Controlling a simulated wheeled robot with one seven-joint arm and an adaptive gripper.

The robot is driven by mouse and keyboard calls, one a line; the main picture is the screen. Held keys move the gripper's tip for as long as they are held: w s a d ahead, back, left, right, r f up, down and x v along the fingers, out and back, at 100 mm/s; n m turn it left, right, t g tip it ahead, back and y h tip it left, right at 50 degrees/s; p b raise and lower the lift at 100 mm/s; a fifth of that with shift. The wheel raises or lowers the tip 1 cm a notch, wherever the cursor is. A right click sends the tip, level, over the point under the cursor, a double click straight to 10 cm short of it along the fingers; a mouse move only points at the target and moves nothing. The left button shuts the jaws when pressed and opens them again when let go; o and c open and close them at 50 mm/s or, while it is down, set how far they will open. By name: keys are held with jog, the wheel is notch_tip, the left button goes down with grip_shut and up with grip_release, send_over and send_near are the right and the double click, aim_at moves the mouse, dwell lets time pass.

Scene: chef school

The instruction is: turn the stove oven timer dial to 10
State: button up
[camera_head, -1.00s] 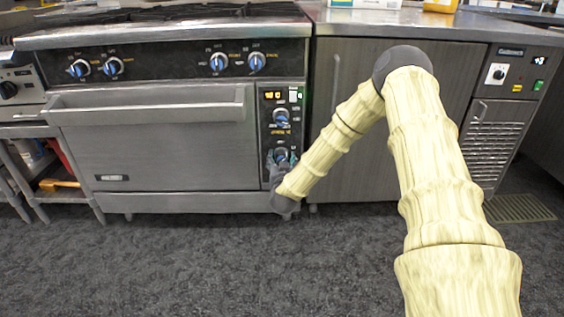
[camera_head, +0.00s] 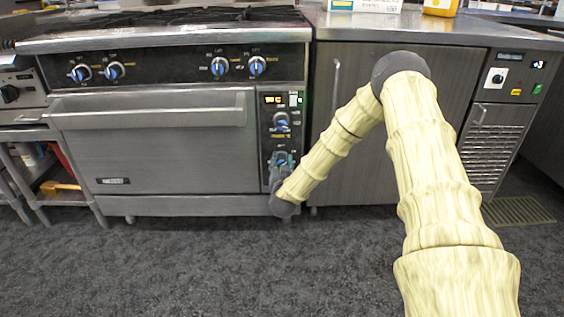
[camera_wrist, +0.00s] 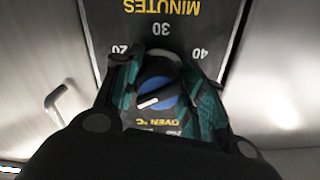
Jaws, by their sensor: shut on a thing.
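The lower dial on the oven's right control strip is the timer dial (camera_wrist: 158,88), with a blue face and a white pointer mark. My gripper (camera_wrist: 166,92) is shut on this dial, with its teal-padded fingers on opposite sides. The wrist view is upside down, showing 20, 30, 40 and "MINUTES" beyond the dial. The white mark points to the left in that view; the number it meets is hidden by a finger. In the head view my gripper (camera_head: 283,165) covers most of the dial.
The stove (camera_head: 150,150) has an oven door with a long handle and several burner knobs above. Another blue knob (camera_head: 281,121) and a lit display sit above the timer dial. A grey cabinet (camera_head: 400,50) stands right of the stove. The dark floor in front is clear.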

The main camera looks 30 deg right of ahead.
jog(key=o, duration=1)
jog(key=shift+s+d, duration=0.1)
jog(key=shift+s+a, duration=0.45)
jog(key=shift+s, duration=0.05)
jog(key=v, duration=1)
jog(key=shift+s+a, duration=0.2)
jog(key=shift+s, duration=0.1)
jog(key=shift+f, duration=0.1)
